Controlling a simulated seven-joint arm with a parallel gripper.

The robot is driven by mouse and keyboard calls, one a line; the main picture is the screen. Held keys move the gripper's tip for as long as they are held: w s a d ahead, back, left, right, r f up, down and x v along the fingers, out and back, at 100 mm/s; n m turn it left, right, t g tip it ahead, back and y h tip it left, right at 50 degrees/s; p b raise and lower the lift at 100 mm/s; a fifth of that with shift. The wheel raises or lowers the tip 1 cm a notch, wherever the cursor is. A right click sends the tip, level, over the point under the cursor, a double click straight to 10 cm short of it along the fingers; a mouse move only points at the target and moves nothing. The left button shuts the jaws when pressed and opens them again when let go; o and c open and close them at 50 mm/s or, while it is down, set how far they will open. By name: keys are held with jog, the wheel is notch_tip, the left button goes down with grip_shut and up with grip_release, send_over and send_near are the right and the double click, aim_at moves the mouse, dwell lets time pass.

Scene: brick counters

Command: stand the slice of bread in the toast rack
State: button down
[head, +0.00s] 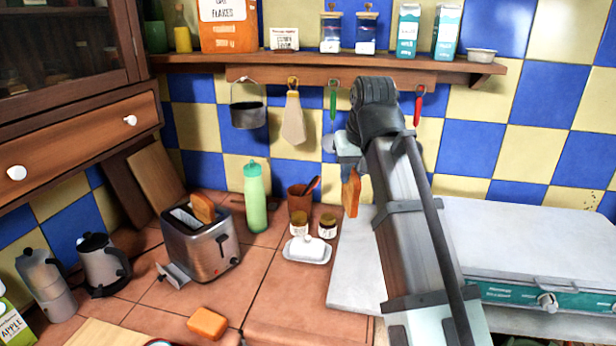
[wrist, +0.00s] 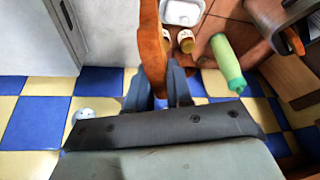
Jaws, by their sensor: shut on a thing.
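An orange-brown slice of bread (head: 351,194) hangs below my gripper (head: 349,158), in front of the tiled wall in the head view. My gripper is shut on it. In the wrist view the slice (wrist: 151,45) shows edge-on between the fingers (wrist: 160,82), reaching away from them. A second slice (head: 207,322) lies flat on the counter at the front. A third slice (head: 202,207) stands partly out of a slot of the toaster (head: 202,250). I cannot make out a toast rack in either view.
A green bottle (head: 255,198), a brown pot (head: 299,200), two small jars and a white butter dish (head: 307,250) stand on the tiled counter. A kettle (head: 102,265) stands left of the toaster. A shelf (head: 300,67) with hanging utensils runs behind. Counter between toaster and dish is clear.

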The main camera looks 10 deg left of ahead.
jog(key=d+r+m+h, duration=0.1)
jog(key=d+r+m, duration=0.1)
jog(key=d, duration=0.8)
jog(key=d+r+m, duration=0.2)
jog(key=d, duration=0.8)
jog(key=s+a+f+n+y, duration=0.1)
jog(key=s+a+f+n, duration=0.3)
jog(key=a, duration=0.9)
jog(key=s+a+r+n+g+y, duration=0.15)
jog(key=s+a, duration=0.45)
jog(key=a, duration=0.8)
jog(key=s+a+f+n, duration=0.3)
jog(key=s+a, duration=0.2)
jog(key=a, duration=0.8)
jog(key=s+a+f+n+g, duration=0.1)
jog(key=s+a+f+n, duration=0.2)
jog(key=s+a, duration=0.95)
jog(key=s+a+f+n+g+y, duration=0.1)
jog(key=s+a+f+n, duration=0.15)
jog(key=s+a, duration=1)
jog(key=s+a+f+n+g, duration=0.15)
jog(key=s+a+n, duration=0.35)
jog(key=s, duration=1.4)
notch_tip(320, 180, down, 14)
jog(key=m, duration=0.1)
jog(key=shift+w+a+r+t, duration=0.15)
jog(key=shift+a+r+t, duration=0.1)
jog(key=shift+a+t, duration=0.2)
